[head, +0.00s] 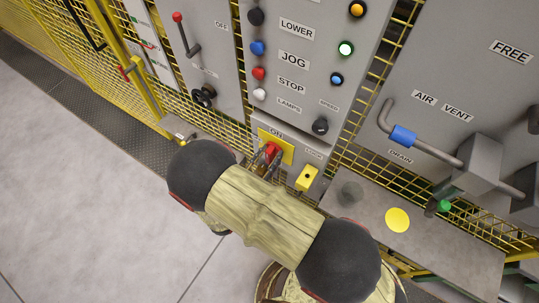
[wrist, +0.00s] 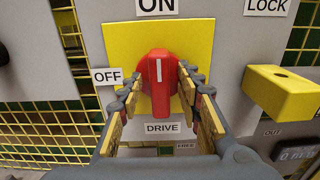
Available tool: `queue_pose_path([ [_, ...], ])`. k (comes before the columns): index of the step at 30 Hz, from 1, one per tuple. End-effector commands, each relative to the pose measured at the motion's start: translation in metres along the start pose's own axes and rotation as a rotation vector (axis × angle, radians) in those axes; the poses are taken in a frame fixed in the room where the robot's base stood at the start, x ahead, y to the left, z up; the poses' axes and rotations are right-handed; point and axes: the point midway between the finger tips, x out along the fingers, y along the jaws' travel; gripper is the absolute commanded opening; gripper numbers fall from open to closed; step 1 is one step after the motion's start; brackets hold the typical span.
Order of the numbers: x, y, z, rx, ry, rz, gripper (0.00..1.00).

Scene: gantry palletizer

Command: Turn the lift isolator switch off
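A red rotary switch (wrist: 159,84) sits on a yellow plate (wrist: 200,34) in the wrist view. Its white mark is upright, towards the ON label above. An OFF label (wrist: 107,77) is at its left, and the label under it reads DRIVE (wrist: 163,127). I see no label reading LIFT. My gripper (wrist: 160,82) has one fingertip on each side of the red knob, very close to it. I cannot tell whether the fingers press on it. In the head view the red switch (head: 272,149) shows partly behind my gripper (head: 268,162).
A yellow lock block (wrist: 280,94) stands out at the right of the switch. Push buttons (head: 258,73) are above it on the grey panel. A red-knobbed lever (head: 187,35) is at the left, and a blue-handled valve (head: 403,136) at the right. Yellow mesh surrounds the panels.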

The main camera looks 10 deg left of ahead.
Motion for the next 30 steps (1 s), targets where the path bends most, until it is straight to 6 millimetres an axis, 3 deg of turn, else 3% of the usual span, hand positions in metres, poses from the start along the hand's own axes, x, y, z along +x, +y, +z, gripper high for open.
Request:
queue_pose_path([
  [4,-0.0002,0.0001,0.0001,0.000,0.000,0.000,0.35],
  [22,-0.0005,0.0002,0.0000,0.000,0.000,0.000,0.01],
  [30,-0.0005,0.0003,0.0001,-0.001,0.000,0.000,0.00],
])
